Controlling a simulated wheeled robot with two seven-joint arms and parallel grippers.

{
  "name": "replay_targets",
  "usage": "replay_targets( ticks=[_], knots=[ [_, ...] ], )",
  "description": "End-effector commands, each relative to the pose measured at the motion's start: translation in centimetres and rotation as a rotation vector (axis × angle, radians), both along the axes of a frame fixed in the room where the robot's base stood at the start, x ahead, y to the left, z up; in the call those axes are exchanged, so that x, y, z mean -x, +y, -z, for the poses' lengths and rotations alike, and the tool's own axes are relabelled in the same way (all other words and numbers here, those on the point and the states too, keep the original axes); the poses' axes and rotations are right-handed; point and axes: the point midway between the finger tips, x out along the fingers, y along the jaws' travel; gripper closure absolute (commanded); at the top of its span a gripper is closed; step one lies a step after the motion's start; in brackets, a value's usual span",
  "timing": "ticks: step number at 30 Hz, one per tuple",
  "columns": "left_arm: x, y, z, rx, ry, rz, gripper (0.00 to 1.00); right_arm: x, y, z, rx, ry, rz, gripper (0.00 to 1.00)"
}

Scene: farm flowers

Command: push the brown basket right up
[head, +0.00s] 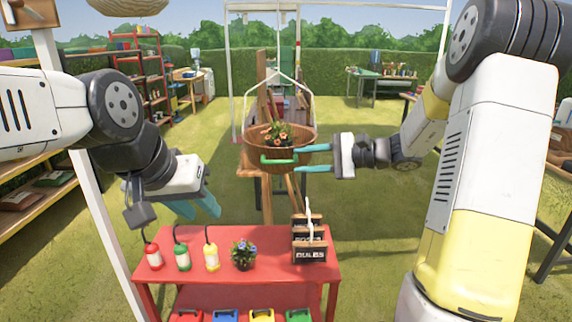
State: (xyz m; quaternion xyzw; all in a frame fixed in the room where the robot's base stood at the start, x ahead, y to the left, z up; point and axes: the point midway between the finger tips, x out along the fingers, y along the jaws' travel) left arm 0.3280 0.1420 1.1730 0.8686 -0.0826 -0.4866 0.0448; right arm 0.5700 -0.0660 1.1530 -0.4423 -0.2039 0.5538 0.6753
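A brown basket (309,150) hangs by thin white cords above the grass, beyond the red table. A pot of orange flowers (278,135) sits in it, and a green handle-like bar shows at its front. My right gripper (298,159) is at the basket's right front side, its two blue-green fingers pointing left and spread apart.
White posts frame the hanging basket. Open grass lies to both sides.

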Motion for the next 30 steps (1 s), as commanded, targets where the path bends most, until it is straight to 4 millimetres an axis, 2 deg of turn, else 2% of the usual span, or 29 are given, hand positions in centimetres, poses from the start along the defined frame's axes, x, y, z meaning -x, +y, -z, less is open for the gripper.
replay_targets(
  ticks=[12,17,24,30],
  knots=[
    [0.0,0.0,0.0,0.000,0.000,0.000,0.66,-1.7,5.9,1.3,0.001,0.001,-0.006,0.66],
    [0.0,0.0,0.0,0.000,0.000,0.000,0.66,-2.0,6.7,1.5,0.003,0.001,-0.003,0.66],
    [0.0,0.0,0.0,0.000,0.000,0.000,0.66,-2.0,6.8,1.5,0.003,0.001,-0.003,0.66],
    [0.0,0.0,0.0,0.000,0.000,0.000,0.66,-2.0,6.7,1.5,0.003,0.001,-0.003,1.00]
  ],
)
